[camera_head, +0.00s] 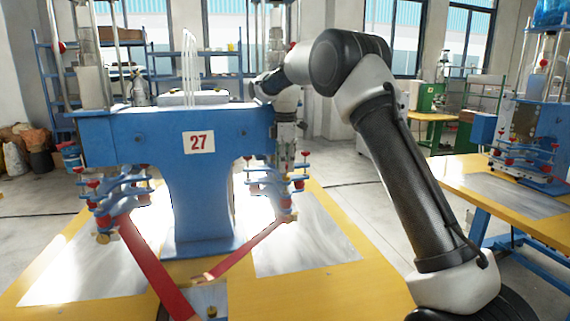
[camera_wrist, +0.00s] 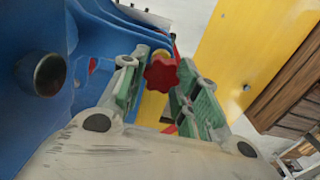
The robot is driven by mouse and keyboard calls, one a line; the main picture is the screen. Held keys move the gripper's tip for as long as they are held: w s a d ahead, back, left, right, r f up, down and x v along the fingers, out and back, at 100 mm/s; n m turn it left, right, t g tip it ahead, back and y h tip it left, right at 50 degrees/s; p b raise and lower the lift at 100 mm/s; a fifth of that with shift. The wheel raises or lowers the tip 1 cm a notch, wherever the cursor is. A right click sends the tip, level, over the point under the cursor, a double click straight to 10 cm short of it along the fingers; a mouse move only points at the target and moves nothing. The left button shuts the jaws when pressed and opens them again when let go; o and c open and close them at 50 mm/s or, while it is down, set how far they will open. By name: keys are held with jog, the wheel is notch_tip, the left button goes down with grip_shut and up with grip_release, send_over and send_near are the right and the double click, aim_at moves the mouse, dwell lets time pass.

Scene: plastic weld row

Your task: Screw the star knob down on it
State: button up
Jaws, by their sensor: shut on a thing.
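In the wrist view a red star knob (camera_wrist: 161,73) lies between the fingertips of my gripper (camera_wrist: 158,80). The green-padded fingers are closed in on it from both sides. A yellow part shows just behind the knob; whether the knob is threaded onto anything is hidden. In the head view my arm reaches behind the right side of the blue welding machine (camera_head: 200,180), marked 27. My gripper and the knob cannot be made out clearly there.
Blue machine bodywork (camera_wrist: 35,30) stands close on the left in the wrist view. Red clamp straps (camera_head: 150,262) run across the yellow table (camera_head: 330,295). Blue clamp arms (camera_head: 120,185) with red knobs jut out from both sides of the machine. Another machine stands at right.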

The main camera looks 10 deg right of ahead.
jog(key=shift+f, duration=0.4)
dwell(0.5)
jog(key=m, duration=0.5)
jog(key=shift+d, duration=0.1)
jog(key=m, duration=0.3)
jog(key=shift+w+m, duration=0.1)
jog(key=shift+m, duration=0.2)
jog(key=m, duration=0.5)
jog(key=shift+d, duration=0.1)
jog(key=m, duration=0.6)
jog(key=shift+w+d+f, duration=0.1)
jog(key=o, duration=0.8)
